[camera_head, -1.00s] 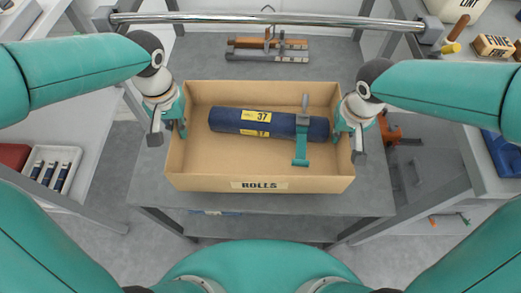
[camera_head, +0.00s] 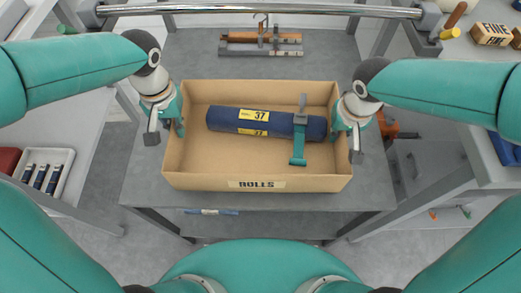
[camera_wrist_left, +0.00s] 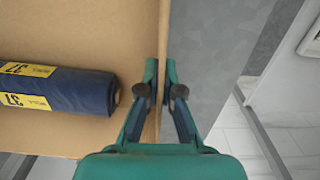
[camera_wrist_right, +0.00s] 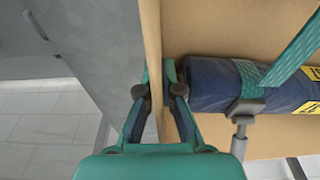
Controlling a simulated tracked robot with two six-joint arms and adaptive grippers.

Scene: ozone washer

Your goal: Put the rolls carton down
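The rolls carton (camera_head: 255,184) is an open-topped tan box with a "ROLLS" label on its front wall. It looks level over the grey table; a gap beneath it cannot be made out. A dark blue roll (camera_head: 225,119) with yellow "37" labels lies inside, with a teal strap (camera_head: 299,148) and grey clamp across it. My left gripper (camera_head: 167,122) is shut on the carton's left wall; in the left wrist view its fingers (camera_wrist_left: 160,75) straddle that wall. My right gripper (camera_head: 346,126) is shut on the right wall, its fingers (camera_wrist_right: 157,75) on both sides.
The grey table (camera_head: 135,180) shows around the carton. A wood-and-metal fixture (camera_head: 260,42) stands at its back. A metal bar (camera_head: 260,10) crosses the top. Side benches hold a tray of small tubes (camera_head: 45,170) at left and a "FINE" box (camera_head: 491,33) at right.

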